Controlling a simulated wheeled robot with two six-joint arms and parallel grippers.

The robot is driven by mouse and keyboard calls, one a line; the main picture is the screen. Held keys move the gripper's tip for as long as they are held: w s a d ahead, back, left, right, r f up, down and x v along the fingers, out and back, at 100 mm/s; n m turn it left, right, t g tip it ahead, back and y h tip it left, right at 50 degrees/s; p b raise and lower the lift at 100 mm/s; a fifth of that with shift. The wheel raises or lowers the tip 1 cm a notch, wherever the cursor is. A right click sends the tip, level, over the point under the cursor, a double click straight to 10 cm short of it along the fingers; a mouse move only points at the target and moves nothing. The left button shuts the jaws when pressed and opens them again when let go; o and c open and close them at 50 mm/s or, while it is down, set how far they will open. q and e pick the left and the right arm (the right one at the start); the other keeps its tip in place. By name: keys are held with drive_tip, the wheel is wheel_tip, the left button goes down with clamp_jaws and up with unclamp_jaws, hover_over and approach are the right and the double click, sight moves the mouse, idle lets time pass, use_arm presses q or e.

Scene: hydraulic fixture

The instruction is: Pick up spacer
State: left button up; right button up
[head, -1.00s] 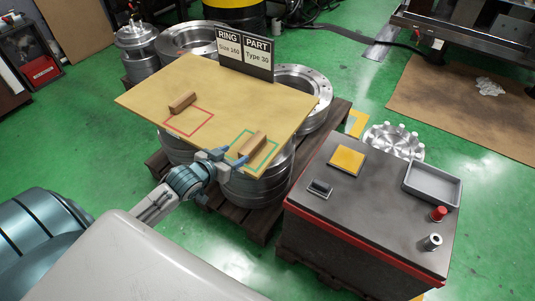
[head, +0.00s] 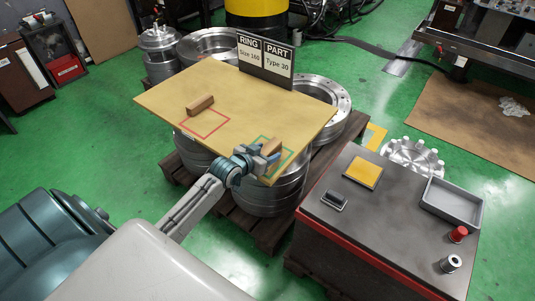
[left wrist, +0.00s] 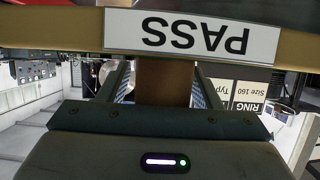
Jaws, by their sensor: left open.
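A brown wooden block (head: 272,145), which I take to be the spacer, lies in the green outline at the board's near right edge. A second, similar block (head: 200,104) lies by the red outline on the left. My left gripper (head: 264,158) is at the green-outline block and partly hides it. In the left wrist view the brown block (left wrist: 163,82) is between the two fingers of my left gripper (left wrist: 160,88), which is open. Whether a finger touches it is unclear. My right gripper is not in view.
The tan board (head: 230,90) rests on metal rings, with a RING/PART sign (head: 265,60) at its back. A PASS label (left wrist: 192,35) fills the top of the wrist view. A dark cabinet (head: 385,215) with a grey tray (head: 452,203) stands at right.

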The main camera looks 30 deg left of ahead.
use_arm(q)
drive_tip(key=shift+c, duration=0.2)
drive_tip(key=c, duration=1)
drive_tip(key=shift+c, duration=0.2)
drive_tip(key=shift+r, duration=0.15)
